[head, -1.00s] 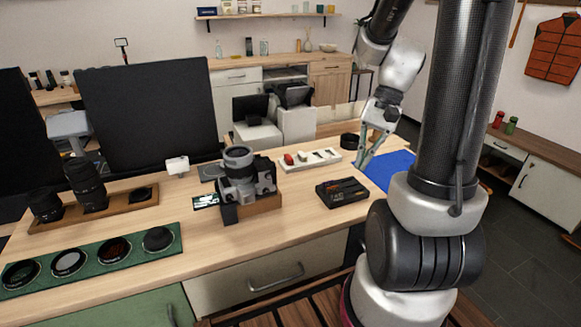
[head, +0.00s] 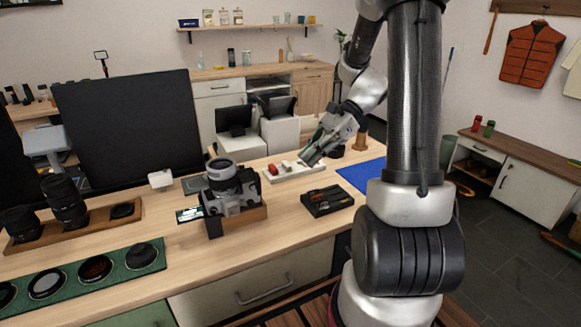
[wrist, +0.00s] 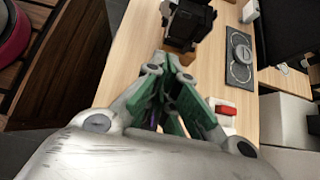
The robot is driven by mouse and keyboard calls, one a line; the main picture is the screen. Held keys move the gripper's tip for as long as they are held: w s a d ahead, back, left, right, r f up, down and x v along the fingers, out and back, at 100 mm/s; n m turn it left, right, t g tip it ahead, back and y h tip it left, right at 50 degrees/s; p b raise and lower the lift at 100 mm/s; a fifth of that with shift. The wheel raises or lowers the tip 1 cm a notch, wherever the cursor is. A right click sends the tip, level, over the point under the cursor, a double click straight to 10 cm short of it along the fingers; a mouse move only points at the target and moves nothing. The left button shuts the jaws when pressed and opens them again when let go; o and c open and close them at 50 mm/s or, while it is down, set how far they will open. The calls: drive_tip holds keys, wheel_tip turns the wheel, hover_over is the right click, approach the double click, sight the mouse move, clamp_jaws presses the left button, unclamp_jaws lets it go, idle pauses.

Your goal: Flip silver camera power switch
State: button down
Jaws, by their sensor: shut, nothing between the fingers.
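The silver camera (head: 232,188) has a black and silver body and a large lens pointing up. It sits in a wooden cradle (head: 238,217) at the middle of the table (head: 200,263). In the wrist view the dark camera (wrist: 190,24) shows at the top, beyond the fingers. I cannot make out its power switch in either view. My gripper (head: 308,160) is to the right of the camera and apart from it, above the table, with its fingers angled down and left. In the wrist view my gripper (wrist: 167,70) has its green-padded fingers meeting at the tips, empty.
A white tray (head: 290,175) with a red item lies under and beside my gripper. A black battery tray (head: 327,200) and a blue mat (head: 362,176) are to the right. Lenses on a wooden board (head: 30,240) and a green filter mat (head: 115,290) fill the left.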

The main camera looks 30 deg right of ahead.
sight(257, 181)
drive_tip(key=a+f, duration=0.3)
drive_tip(key=a, duration=0.7)
drive_tip(key=shift+a+f, duration=0.15)
drive_tip(key=shift+f, duration=0.25)
drive_tip(key=shift+a+r, duration=0.15)
drive_tip(key=shift+r, duration=0.25)
drive_tip(key=shift+a+r+h, duration=0.45)
drive_tip(key=shift+r+h, duration=0.1)
drive_tip(key=shift+h, duration=0.2)
drive_tip(key=shift+a+r+h, duration=0.4)
drive_tip(key=shift+r+h, duration=0.15)
drive_tip(key=shift+h, duration=0.2)
drive_tip(key=shift+r, duration=0.15)
idle(1.1)
drive_tip(key=shift+r, duration=0.7)
